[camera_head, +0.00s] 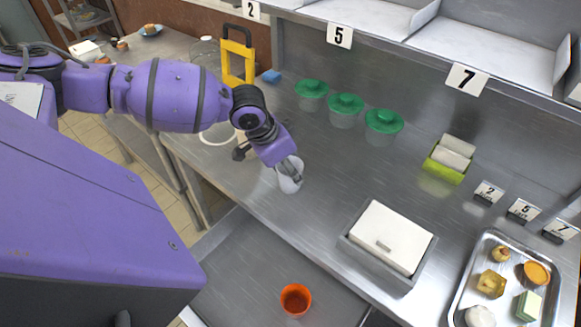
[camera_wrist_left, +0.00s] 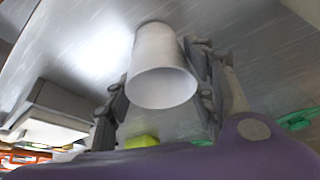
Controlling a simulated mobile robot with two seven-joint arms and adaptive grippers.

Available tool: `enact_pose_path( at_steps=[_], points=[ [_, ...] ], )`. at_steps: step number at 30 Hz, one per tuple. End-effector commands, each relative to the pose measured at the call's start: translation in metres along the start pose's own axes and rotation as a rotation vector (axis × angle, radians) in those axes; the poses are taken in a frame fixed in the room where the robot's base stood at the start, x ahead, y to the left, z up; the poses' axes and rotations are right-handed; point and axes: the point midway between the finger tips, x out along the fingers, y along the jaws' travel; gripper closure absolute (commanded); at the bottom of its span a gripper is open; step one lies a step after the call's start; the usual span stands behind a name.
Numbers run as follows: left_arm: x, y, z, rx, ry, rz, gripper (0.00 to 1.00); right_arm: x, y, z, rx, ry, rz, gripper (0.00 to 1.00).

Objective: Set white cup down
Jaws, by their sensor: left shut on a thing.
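The white cup (camera_head: 289,176) is in my left gripper (camera_head: 287,165) over the steel counter (camera_head: 250,180) in the head view. In the left wrist view the white cup (camera_wrist_left: 162,66) sits between the two fingers of my left gripper (camera_wrist_left: 160,90), with its open mouth facing the camera. The gripper is shut on it. The cup is close to the counter surface; I cannot tell whether its base touches. My right gripper is not in view.
Three green-lidded containers (camera_head: 345,103) stand at the back. A lidded steel box (camera_head: 390,239) and a tray of food (camera_head: 505,280) are at the right. An orange cup (camera_head: 296,299) stands lower in front. Counter around the white cup is clear.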

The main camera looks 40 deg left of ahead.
Motion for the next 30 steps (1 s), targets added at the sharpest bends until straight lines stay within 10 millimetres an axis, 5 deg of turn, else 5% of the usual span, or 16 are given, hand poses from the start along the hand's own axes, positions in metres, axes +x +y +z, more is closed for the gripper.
enact_pose_path(
  at_steps=[10, 11, 15, 26, 30],
  points=[
    [0.002, 0.000, 0.000, 0.000, 0.002, -0.001, 0.75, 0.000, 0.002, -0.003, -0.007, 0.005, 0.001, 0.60],
    [0.002, 0.000, 0.000, 0.000, 0.002, -0.001, 0.48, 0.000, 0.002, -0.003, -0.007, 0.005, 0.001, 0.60],
    [0.002, 0.000, 0.000, 0.000, 0.002, -0.001, 0.31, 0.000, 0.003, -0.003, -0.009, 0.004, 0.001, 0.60],
    [-0.001, -0.001, -0.001, 0.001, 0.002, -0.002, 0.31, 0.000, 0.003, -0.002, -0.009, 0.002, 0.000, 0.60],
    [-0.019, -0.001, -0.002, 0.001, 0.003, -0.004, 0.31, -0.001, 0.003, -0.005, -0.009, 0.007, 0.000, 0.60]
  ],
)
